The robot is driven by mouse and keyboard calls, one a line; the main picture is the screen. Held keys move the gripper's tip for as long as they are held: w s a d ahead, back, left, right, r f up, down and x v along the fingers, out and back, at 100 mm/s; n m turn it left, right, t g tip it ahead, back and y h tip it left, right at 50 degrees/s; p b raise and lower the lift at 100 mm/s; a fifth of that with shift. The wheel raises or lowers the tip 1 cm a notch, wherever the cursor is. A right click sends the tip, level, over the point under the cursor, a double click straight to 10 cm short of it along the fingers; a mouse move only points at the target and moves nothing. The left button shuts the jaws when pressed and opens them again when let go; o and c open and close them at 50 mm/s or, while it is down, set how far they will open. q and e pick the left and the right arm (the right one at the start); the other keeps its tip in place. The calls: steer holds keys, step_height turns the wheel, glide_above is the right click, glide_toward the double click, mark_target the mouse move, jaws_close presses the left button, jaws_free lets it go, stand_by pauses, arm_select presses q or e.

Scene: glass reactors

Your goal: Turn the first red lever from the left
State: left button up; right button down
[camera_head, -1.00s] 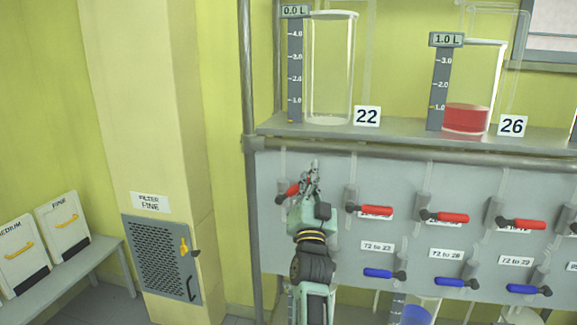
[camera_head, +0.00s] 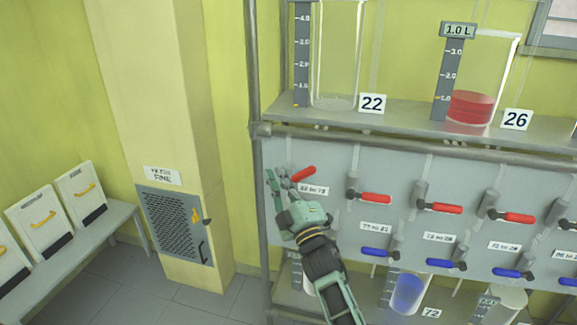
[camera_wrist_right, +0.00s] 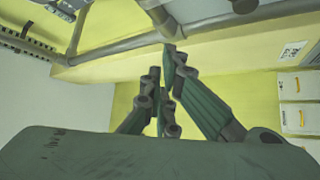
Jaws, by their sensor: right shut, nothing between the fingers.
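The first red lever from the left (camera_head: 303,173) is on the grey panel, its red handle tilted up to the right. My right gripper (camera_head: 277,175) is shut and empty, just left of the lever's pivot. I cannot tell whether its fingers touch the lever. In the right wrist view the fingers (camera_wrist_right: 168,75) are close together with nothing between them, and the lever does not show clearly. My left gripper is not in view.
More red levers (camera_head: 376,198) and a row of blue levers (camera_head: 380,253) continue to the right. Glass vessel 22 (camera_head: 337,60) stands empty on the shelf; vessel 26 (camera_head: 471,105) holds red liquid. A metal post (camera_head: 256,200) borders the panel at left.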

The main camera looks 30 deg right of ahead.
mark_target(298, 177)
steer(key=d, duration=0.1)
steer(key=w+d+p, duration=0.2)
steer(key=d, duration=0.1)
steer(key=shift+f, duration=0.35)
steer(key=shift+a, duration=0.15)
